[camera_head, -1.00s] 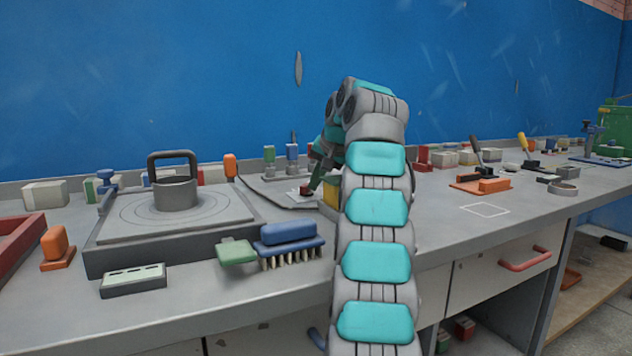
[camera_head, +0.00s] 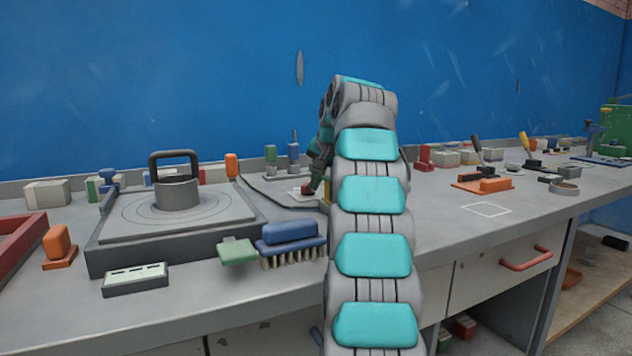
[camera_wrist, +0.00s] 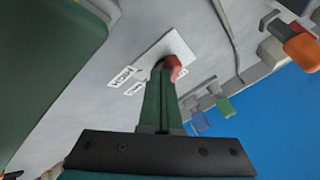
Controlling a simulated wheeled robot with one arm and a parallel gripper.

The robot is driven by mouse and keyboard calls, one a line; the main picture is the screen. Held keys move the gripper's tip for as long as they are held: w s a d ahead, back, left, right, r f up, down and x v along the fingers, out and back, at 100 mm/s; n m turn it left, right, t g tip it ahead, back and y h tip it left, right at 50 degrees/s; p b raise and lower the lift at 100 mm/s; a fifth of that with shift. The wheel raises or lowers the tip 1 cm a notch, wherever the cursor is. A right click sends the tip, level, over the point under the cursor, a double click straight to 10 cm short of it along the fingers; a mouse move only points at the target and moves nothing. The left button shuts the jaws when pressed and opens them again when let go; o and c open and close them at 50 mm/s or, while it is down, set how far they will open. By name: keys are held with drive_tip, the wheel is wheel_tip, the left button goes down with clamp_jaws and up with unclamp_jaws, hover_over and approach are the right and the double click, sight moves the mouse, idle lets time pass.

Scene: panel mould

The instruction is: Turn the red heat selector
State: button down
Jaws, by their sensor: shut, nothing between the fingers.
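The red heat selector (camera_wrist: 174,68) sits on a white plate (camera_wrist: 152,52) on the bench, with small printed labels beside it. In the head view a small bit of red (camera_head: 306,190) shows at the tip of my gripper. My gripper (camera_wrist: 163,72) is shut, and its green fingertips are at the selector, partly covering it. The fingers lie beside or against the knob, not around it; I cannot tell whether they touch. My arm hides much of this area in the head view.
A blue-backed brush (camera_head: 290,240), a green block (camera_head: 237,251) and a turntable with a grey handled pot (camera_head: 177,192) stand left of my arm. Small blue (camera_wrist: 200,121) and green (camera_wrist: 225,107) switches stand near the selector. A blue wall (camera_head: 200,80) rises behind.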

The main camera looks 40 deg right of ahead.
sight(303, 186)
drive_tip(key=shift+a+m+h, duration=0.15)
drive_tip(key=shift+m+h, duration=0.25)
drive_tip(key=shift+m, duration=0.3)
idle(0.4)
drive_tip(key=shift+w+a+p, duration=0.1)
drive_tip(key=shift+a+p, duration=0.2)
drive_tip(key=shift+p, duration=0.05)
idle(0.6)
drive_tip(key=shift+a, duration=0.1)
drive_tip(key=shift+w+a+r+m+g+h+p, duration=0.1)
drive_tip(key=shift+w+a+m+g+h+p, duration=0.1)
drive_tip(key=shift+m+g+h+p, duration=0.3)
drive_tip(key=shift+a+m+h, duration=0.2)
drive_tip(key=shift+m+h, duration=0.1)
drive_tip(key=shift+m, duration=0.6)
drive_tip(key=shift+w+a, duration=0.2)
drive_tip(key=shift+w, duration=0.1)
drive_tip(key=shift+w+a, duration=0.15)
drive_tip(key=shift+a, duration=0.1)
